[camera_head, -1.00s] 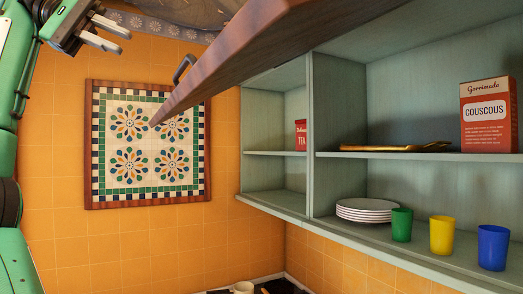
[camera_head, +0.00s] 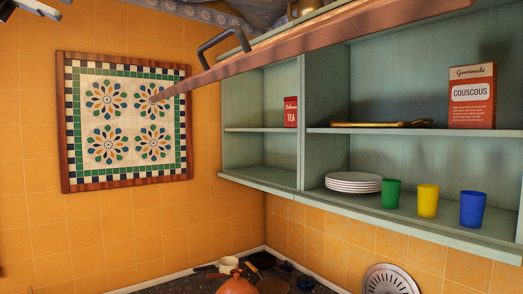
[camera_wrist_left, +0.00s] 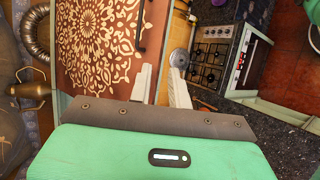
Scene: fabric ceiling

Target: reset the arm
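My left gripper (camera_head: 42,9) is at the top left corner of the head view, partly cut off. In the left wrist view its two pale fingers (camera_wrist_left: 163,88) stand apart with nothing between them. Near them in that view is the brown patterned cabinet door (camera_wrist_left: 98,45) with a dark handle (camera_wrist_left: 141,28). In the head view the door (camera_head: 300,52) is swung up above the green cabinet, seen nearly edge-on, with its handle (camera_head: 223,42) apart from my gripper. My right gripper is not in view.
The open cabinet (camera_head: 400,225) holds a tea tin (camera_head: 290,112), a couscous box (camera_head: 472,97), white plates (camera_head: 353,183) and green, yellow and blue cups (camera_head: 428,201). Below, a counter bears an orange pot (camera_head: 237,285). A stove (camera_wrist_left: 208,62) shows in the wrist view.

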